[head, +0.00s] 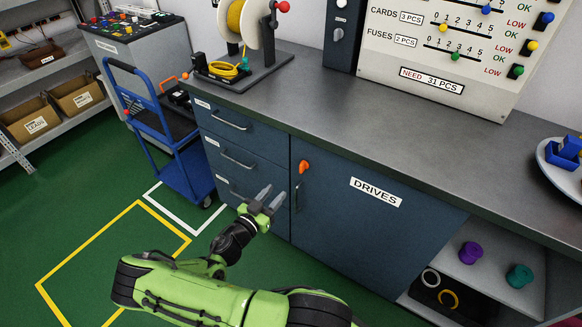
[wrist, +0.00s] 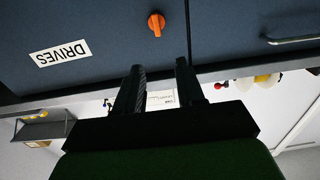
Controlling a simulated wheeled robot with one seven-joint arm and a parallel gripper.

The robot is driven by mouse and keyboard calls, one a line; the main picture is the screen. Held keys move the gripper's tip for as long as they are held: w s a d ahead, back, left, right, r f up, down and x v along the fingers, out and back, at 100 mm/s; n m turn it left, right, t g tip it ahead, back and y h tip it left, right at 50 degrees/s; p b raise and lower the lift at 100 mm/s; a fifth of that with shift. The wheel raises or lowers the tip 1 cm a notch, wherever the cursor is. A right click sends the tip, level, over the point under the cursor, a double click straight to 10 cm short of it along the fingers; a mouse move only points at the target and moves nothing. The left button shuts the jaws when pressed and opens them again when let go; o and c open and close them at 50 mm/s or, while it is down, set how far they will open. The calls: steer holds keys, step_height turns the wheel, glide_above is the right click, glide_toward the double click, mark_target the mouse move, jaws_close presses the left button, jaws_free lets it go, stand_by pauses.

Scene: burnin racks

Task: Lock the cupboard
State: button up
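The cupboard is the dark blue door (head: 360,215) labelled DRIVES, under the grey worktop; it looks closed. An orange turn knob (head: 304,166) sits at its upper left, above a dark upright handle (head: 299,198). In the wrist view, which is upside down, the knob (wrist: 156,24) and the DRIVES label (wrist: 60,53) both show. The knob's long side looks nearly upright there. My gripper (head: 272,194) is in front of the door's left edge, below and left of the knob in the head view. Its fingers (wrist: 160,70) are apart with nothing between them, not touching the knob.
Blue drawers (head: 238,152) with bar handles stand left of the door. Open shelves (head: 480,290) with spools and rings are at the right. A blue trolley (head: 187,170) stands further left. The worktop (head: 330,100) carries a cable reel (head: 250,22). Green floor in front is free.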

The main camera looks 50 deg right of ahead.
mark_target(300, 166)
steer(key=d, duration=0.4)
steer(key=d+b, duration=0.1)
steer(key=d, duration=0.4)
steer(key=w+d, duration=0.1)
steer(key=d, duration=0.4)
steer(key=shift+d+b, duration=0.15)
steer(key=shift+b, duration=0.25)
jaws_close()
